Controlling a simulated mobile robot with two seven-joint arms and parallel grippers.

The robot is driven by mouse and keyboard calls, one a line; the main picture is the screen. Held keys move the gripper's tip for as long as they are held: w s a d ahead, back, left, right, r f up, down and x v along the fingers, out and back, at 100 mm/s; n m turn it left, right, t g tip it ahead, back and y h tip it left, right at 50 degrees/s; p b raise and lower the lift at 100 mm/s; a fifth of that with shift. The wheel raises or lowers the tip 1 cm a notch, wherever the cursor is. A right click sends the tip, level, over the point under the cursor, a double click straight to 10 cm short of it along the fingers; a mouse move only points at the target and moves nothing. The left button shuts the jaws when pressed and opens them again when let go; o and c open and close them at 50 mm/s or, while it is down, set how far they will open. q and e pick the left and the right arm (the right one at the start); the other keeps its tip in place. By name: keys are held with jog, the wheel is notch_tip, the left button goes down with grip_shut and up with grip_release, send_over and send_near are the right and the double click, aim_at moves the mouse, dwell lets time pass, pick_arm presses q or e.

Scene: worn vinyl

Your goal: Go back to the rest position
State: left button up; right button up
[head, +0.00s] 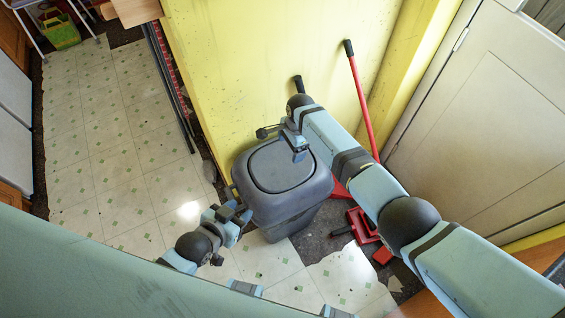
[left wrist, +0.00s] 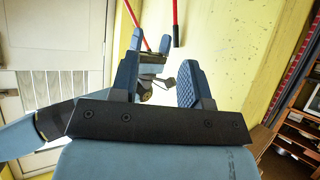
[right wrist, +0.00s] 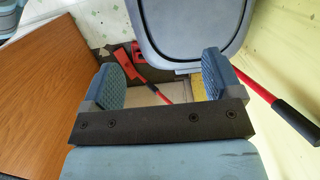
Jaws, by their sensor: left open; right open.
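My left gripper (head: 232,213) is low at the left of the grey bin, above the tiled floor. In the left wrist view its jaws (left wrist: 158,82) are apart with nothing held between them; part of my other arm shows beyond. My right gripper (head: 281,143) is over the back part of the grey lidded bin (head: 281,167), near the yellow wall. In the right wrist view its jaws (right wrist: 164,78) are apart and empty, with the bin's lid (right wrist: 190,28) just beyond them. The lid looks closed.
A red-handled tool (head: 360,105) leans on the yellow wall (head: 250,60) behind my right arm. Red tool parts (head: 362,225) lie right of the bin. A pale door (head: 500,110) is at the right. Open tiled floor (head: 115,150) lies at the left.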

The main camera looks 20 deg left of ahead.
pick_arm(q)
jog(key=shift+s+a+f, duration=0.1)
jog(key=shift+f, duration=0.2)
pick_arm(e)
jog(key=shift+s+a+r, duration=0.15)
jog(key=shift+a, duration=0.3)
jog(key=s+d+f+n+t+y, duration=0.1)
jog(key=s+d+n+t+y, duration=0.2)
jog(key=d, duration=0.5)
jog(key=s+d+f+n+t, duration=0.25)
jog(key=d+t, duration=0.25)
jog(key=d, duration=0.4)
pick_arm(q)
jog(key=shift+a+r+p, duration=0.1)
jog(key=shift+r+p, duration=0.75)
jog(key=shift+r, duration=0.05)
pick_arm(e)
jog(key=s+d+r+n+t, duration=0.2)
jog(key=s+d+r+n, duration=0.1)
jog(key=s+d, duration=0.4)
jog(key=s+d+r+n+t+h, duration=0.1)
jog(key=s+d+r, duration=0.4)
jog(key=s, duration=0.8)
jog(key=d+n+t, duration=0.1)
jog(key=d+n, duration=0.1)
jog(key=d, duration=0.1)
jog(key=shift+d+n, duration=0.3)
jog(key=shift+n, duration=0.05)
